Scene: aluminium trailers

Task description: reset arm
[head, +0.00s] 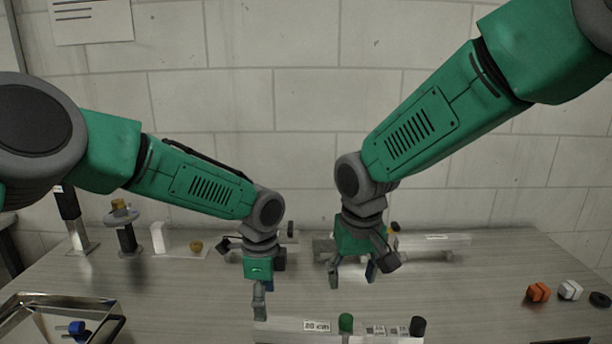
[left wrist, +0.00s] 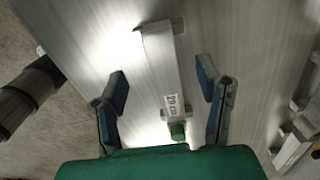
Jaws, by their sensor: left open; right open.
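My left gripper (head: 260,308) points down over the table in the head view, empty, beside the left end of the front aluminium trailer. In the left wrist view its two fingers (left wrist: 162,75) stand apart, with an aluminium trailer (left wrist: 162,65) seen between them; I cannot tell its distance below. My right gripper (head: 352,278) is open and empty above the table, behind the front trailer. A second aluminium trailer (head: 430,243) lies at the back, partly hidden by my right gripper.
A metal tray (head: 108,313) holding a blue part stands at front left. Stands (head: 128,238) and a white block (head: 158,238) are at back left. Orange (head: 538,293), white (head: 570,289) and black (head: 600,299) parts lie at right. Table between them and my right gripper is clear.

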